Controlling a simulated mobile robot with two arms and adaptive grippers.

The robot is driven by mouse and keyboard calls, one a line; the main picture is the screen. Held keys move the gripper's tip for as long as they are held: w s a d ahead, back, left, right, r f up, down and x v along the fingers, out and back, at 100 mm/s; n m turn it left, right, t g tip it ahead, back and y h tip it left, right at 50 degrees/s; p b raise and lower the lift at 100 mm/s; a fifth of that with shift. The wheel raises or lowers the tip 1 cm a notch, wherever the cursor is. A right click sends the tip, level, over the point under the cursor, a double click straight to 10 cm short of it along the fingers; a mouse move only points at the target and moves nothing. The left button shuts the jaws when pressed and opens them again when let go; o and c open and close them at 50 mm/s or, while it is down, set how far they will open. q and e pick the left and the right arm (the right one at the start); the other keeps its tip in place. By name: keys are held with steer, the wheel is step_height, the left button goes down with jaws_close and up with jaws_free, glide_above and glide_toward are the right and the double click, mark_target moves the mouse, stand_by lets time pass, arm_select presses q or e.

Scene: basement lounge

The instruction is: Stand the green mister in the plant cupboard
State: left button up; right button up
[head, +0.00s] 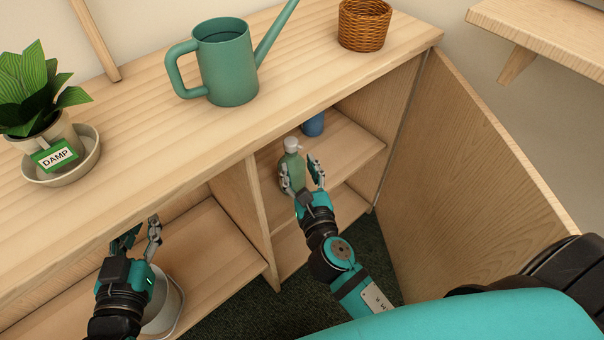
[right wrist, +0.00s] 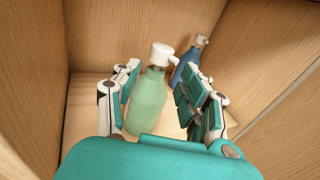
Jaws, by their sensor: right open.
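The green mister (head: 293,165), a pale green bottle with a white head, is upright at the upper shelf (head: 345,150) in the right-hand compartment of the plant cupboard. It also shows in the right wrist view (right wrist: 148,102). My right gripper (head: 302,174) is open, with one finger on either side of the mister. In the right wrist view the right finger stands clear of it; I cannot tell whether the left finger touches it. My left gripper (head: 138,236) is open and empty in front of the left compartment. The mister's base is partly hidden.
A blue bottle (head: 314,124) stands behind the mister. The cupboard door (head: 480,170) is swung open at the right. On the top are a watering can (head: 228,65), a wicker basket (head: 363,25) and a potted plant (head: 40,95) labelled DAMP. A pale bucket (head: 165,305) is beside my left gripper.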

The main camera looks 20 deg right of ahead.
steer(key=s+a+r+m+y, duration=0.1)
steer(key=s+r+m+y, duration=0.1)
steer(key=m, duration=1.4)
steer(key=s+a+r+m+g+y, duration=0.1)
steer(key=s+r+m+y, duration=0.2)
steer(key=m, duration=1.3)
step_height(320, 180, up, 2)
steer(key=shift+s+a+r, duration=0.15)
steer(key=shift+s+r, duration=0.05)
steer(key=shift+s, duration=0.6)
